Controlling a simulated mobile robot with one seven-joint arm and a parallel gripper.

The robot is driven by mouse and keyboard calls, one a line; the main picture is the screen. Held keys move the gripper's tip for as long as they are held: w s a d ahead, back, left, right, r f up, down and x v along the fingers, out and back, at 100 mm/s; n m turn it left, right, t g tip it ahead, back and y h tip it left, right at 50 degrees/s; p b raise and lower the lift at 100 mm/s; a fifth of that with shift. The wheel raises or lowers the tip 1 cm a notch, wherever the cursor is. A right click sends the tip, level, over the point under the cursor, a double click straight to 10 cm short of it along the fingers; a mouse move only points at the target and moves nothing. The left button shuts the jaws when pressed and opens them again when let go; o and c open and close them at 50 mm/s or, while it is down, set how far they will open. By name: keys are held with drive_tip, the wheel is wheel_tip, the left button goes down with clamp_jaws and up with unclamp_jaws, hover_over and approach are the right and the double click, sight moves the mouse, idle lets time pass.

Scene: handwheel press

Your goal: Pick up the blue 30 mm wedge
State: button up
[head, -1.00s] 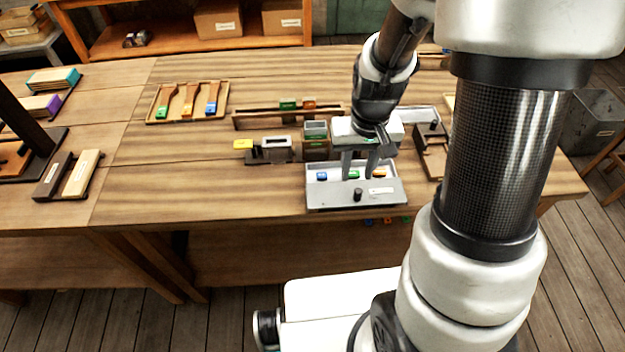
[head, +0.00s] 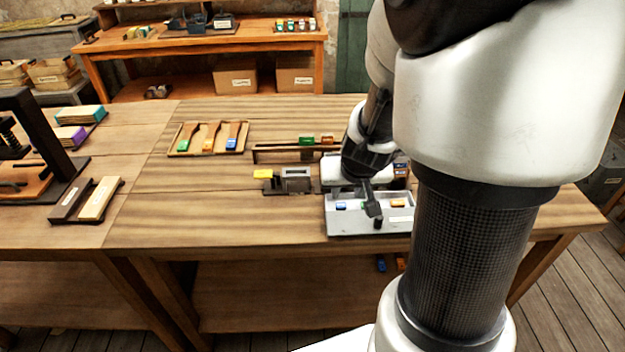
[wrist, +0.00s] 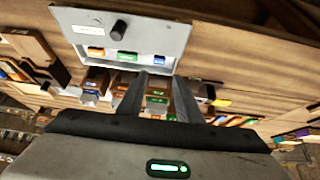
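In the head view a shallow wooden tray (head: 181,153) on the table holds three tapered wooden pieces with green, orange and blue ends. The blue-ended one, which looks like the blue wedge (head: 233,137), is at the right; its size marking is too small to read. A grey box (head: 345,226) near the table's front edge has blue, green and orange labels; it also shows in the wrist view (wrist: 165,28). My gripper (head: 374,212) is above this box, well right of the wedge tray. Its fingers (wrist: 160,76) are apart with nothing held between them.
A grey block with a yellow-topped piece (head: 264,174) stands left of the box. A long wooden rack (head: 275,154) lies behind. A dark press frame (head: 45,130) is at the far left.

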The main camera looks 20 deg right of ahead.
drive_tip(key=b, duration=0.4)
approach(341, 206)
drive_tip(key=x, duration=0.2)
drive_tip(key=shift+w+f, duration=0.25)
drive_tip(key=shift+w, duration=0.05)
drive_tip(key=b+x, duration=0.2)
drive_tip(key=x, duration=0.2)
drive_tip(key=shift+s+d+f+b, duration=0.1)
drive_tip(key=shift+d+f+b, duration=0.05)
drive_tip(key=shift+f+b, duration=0.15)
drive_tip(key=shift+w+f, duration=0.3)
drive_tip(key=c, duration=0.8)
